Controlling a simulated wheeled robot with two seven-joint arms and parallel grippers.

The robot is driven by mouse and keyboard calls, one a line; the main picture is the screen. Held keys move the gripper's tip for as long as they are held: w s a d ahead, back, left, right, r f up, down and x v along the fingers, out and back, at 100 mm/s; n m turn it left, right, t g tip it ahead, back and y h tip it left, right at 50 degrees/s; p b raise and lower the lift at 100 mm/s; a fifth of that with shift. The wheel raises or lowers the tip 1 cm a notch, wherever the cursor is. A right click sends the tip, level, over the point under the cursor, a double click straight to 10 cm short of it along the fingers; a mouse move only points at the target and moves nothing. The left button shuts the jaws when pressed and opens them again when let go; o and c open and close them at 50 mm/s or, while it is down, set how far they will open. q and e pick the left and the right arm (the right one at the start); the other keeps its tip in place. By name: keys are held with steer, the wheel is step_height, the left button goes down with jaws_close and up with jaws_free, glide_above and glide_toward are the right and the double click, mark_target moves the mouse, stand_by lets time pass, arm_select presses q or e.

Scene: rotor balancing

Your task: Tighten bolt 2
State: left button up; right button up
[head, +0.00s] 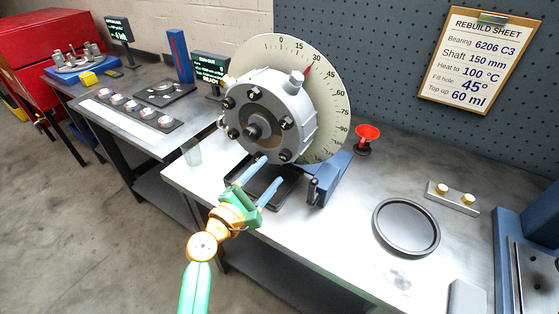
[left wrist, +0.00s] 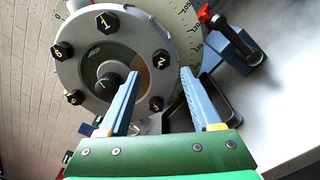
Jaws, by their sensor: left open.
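The grey rotor (head: 262,110) stands upright on the bench with black hex bolts around its face. The left wrist view shows numbers on them. Bolt 2 (left wrist: 161,60) sits between bolt 1 (left wrist: 107,22) and bolt 3 (left wrist: 156,103); in the head view bolt 2 (head: 284,155) appears at the lower right of the face. My left gripper (head: 272,169) is open and empty just in front of the rotor's lower part. In the left wrist view bolt 2 appears between the left gripper's fingertips (left wrist: 160,72), with no contact visible. My right gripper is not in view.
A graduated dial (head: 335,100) stands behind the rotor. A blue stand with a black handle (head: 313,190) is right of the gripper.

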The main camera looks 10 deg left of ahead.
mark_target(284, 158)
arm_select(q)
steer(key=x, duration=0.5)
steer(key=shift+w+d, duration=0.2)
steer(key=shift+w, duration=0.1)
steer(key=shift+s, duration=0.1)
jaws_close()
